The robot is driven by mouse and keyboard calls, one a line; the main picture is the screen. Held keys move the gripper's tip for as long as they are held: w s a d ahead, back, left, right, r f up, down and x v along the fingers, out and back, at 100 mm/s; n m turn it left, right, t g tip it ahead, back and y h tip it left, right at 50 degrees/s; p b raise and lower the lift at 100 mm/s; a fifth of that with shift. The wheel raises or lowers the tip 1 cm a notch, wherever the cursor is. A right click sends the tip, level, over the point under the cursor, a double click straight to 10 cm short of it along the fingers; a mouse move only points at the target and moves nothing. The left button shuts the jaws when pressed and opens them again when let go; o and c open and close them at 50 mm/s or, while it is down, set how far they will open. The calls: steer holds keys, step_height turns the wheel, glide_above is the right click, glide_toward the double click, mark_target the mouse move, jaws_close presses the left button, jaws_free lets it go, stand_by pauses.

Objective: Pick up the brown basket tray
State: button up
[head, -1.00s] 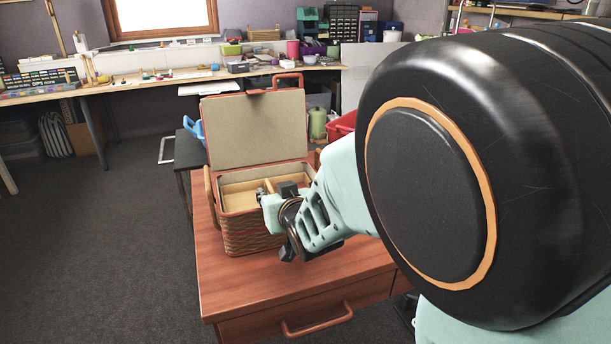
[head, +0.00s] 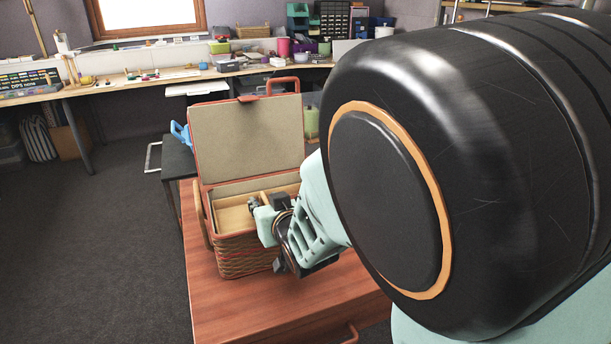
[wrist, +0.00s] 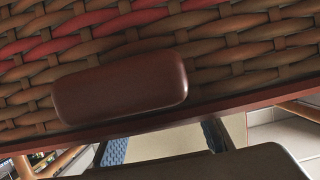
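The brown basket tray (head: 234,218) is a light-brown divided insert in the top of the open woven basket (head: 240,262), which stands on the wooden table. My gripper (head: 256,205) is at the tray's right part, near its divider, and hides some of it. I cannot tell whether it touches the tray. Its fingers are small and partly hidden, so their opening is unclear. The wrist view shows brown wicker with a red stripe (wrist: 230,75) close up and a rounded dark-brown block (wrist: 120,88) on it. The tray is not recognisable there.
The basket's lid (head: 247,140) stands open behind the tray. A handle (head: 200,215) hangs at the basket's left side. The wooden table (head: 215,315) is clear in front of the basket. A cluttered workbench (head: 130,83) runs along the back wall.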

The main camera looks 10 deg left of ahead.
steer(key=shift+s, duration=0.1)
jaws_close()
steer(key=shift+r, duration=0.1)
